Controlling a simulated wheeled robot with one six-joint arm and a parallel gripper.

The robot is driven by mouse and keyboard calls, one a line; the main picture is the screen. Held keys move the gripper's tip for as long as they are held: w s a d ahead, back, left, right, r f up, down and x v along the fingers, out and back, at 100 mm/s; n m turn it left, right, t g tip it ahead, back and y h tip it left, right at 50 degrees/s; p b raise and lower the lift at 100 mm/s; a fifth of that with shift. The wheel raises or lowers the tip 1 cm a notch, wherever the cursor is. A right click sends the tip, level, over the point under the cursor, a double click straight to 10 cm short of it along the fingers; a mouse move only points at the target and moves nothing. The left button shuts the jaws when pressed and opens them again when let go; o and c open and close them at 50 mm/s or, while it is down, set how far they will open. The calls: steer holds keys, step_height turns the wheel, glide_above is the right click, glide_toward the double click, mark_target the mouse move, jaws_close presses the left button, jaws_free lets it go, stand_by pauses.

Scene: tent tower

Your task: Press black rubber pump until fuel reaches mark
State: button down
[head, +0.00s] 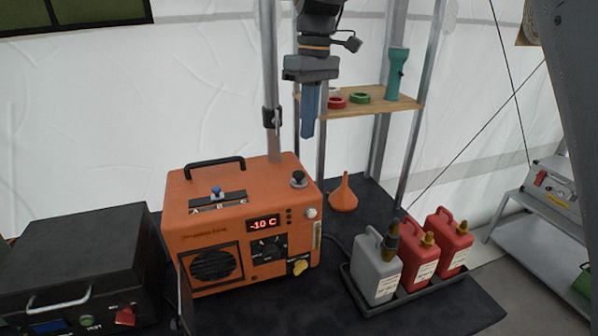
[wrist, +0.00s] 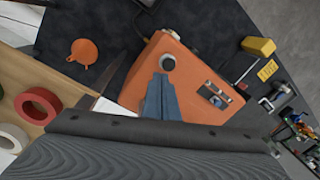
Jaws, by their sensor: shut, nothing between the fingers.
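The orange heater box (head: 225,225) stands on the dark table with a lit display (head: 263,224) reading -10 C. A black rubber pump (head: 298,178) sits on its top near the right edge; the wrist view shows it as a round black knob (wrist: 168,62) with a pale ring. My gripper (head: 308,130) points down above the box's top right, fingers shut and empty. In the wrist view the blue fingertips (wrist: 160,78) appear just below the pump; in the head view they are clearly above it, apart. A pale vertical strip (head: 316,240) shows on the box's right edge; any fuel level is too small to read.
An orange funnel (head: 343,195) lies behind the box. Grey and red canisters (head: 417,262) stand in a tray at right. A wooden shelf (head: 385,103) holds tape rolls and a green torch. A metal pole (head: 270,80) rises behind the box. A black case (head: 75,265) is at left.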

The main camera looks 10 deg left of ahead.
steer(key=f+m+p, duration=0.1)
steer(key=m, duration=0.4)
steer(key=f+m+p, duration=0.1)
steer(key=f+m, duration=0.1)
steer(key=m, duration=0.4)
steer(key=f+m+p, duration=0.1)
steer(key=f+m, duration=0.1)
steer(key=m, duration=0.4)
steer(key=shift+w+d, duration=0.15)
steer(key=shift+w, duration=0.05)
steer(key=s+r, duration=0.1)
steer(key=s+a+p, duration=0.1)
steer(key=shift+s+a+r+p, duration=0.15)
steer(key=shift+s+r+p, duration=0.15)
steer(key=shift+r, duration=0.1)
steer(key=shift+m+g+y, duration=0.3)
steer(key=shift+g, duration=0.3)
steer(key=w+r+b, duration=0.1)
steer(key=r+b, duration=0.1)
steer(key=b, duration=0.3)
steer(key=w+d+r+b, duration=0.1)
steer(key=w+r+b, duration=0.1)
steer(key=b, duration=0.4)
steer(key=shift+w+r, duration=0.1)
steer(key=shift+w+d+r+b, duration=0.1)
steer(key=shift+d+r+b, duration=0.1)
steer(key=shift+b, duration=1)
steer(key=shift+d+r+b, duration=0.1)
steer(key=shift+r+b, duration=0.25)
steer(key=shift+b, duration=0.25)
